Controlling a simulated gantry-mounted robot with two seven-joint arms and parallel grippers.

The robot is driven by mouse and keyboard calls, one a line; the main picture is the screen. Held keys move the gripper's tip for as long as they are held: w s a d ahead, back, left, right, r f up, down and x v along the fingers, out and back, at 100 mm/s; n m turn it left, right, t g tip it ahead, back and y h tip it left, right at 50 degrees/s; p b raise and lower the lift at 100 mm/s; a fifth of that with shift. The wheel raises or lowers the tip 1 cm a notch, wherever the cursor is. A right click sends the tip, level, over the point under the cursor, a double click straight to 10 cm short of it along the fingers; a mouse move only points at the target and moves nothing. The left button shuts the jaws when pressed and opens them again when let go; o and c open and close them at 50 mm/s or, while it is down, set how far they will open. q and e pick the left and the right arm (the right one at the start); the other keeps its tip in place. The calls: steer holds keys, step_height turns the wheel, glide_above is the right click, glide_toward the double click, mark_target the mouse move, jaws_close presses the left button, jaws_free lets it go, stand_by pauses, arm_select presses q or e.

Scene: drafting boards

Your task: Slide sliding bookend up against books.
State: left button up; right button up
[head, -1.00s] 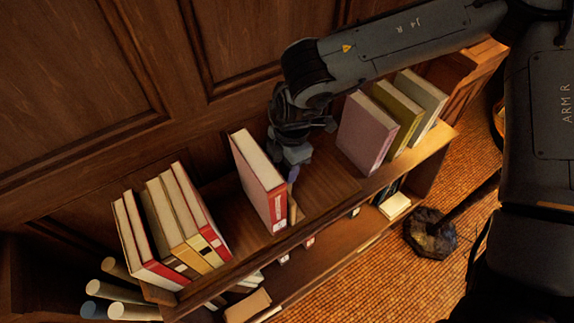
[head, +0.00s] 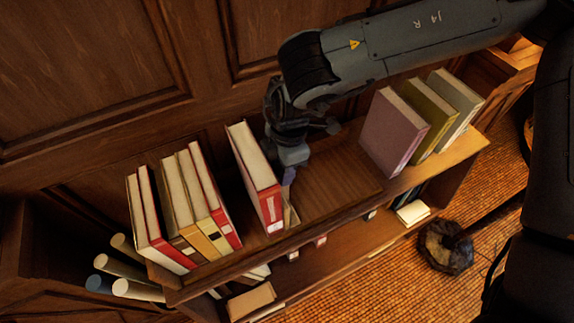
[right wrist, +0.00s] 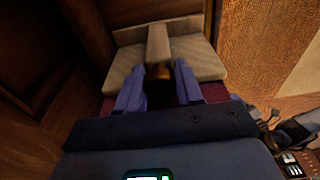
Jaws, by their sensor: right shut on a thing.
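The red book (head: 254,182) stands upright by itself, a small gap to the right of the left book group (head: 184,212). The bookend is mostly hidden in the head view; a narrow tan-brown part (head: 292,214) shows against the right side of the red book. My right gripper (head: 289,174) is just right of the red book. In the right wrist view my right gripper (right wrist: 159,88) is shut on the upright rib of the tan bookend (right wrist: 122,66), with a dark red strip below it. My left gripper is not in view.
Purple, olive and grey books (head: 428,115) stand at the right end of the shelf (head: 335,185). Bare shelf lies between them and my gripper. A wood-panelled wall (head: 80,60) is close behind. Rolled papers (head: 125,265) lie at the lower left.

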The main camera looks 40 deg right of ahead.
steer(key=shift+a, duration=0.2)
steer(key=a+b, duration=0.1)
steer(key=a, duration=0.1)
steer(key=w+a+b, duration=0.1)
steer(key=a+b, duration=0.1)
steer(key=a, duration=0.1)
steer(key=shift+w+a, duration=0.15)
steer(key=shift+a, duration=0.1)
stand_by(0.5)
steer(key=shift+a, duration=0.15)
steer(key=o, duration=1.1)
steer(key=shift+c, duration=0.2)
steer(key=shift+r, duration=0.1)
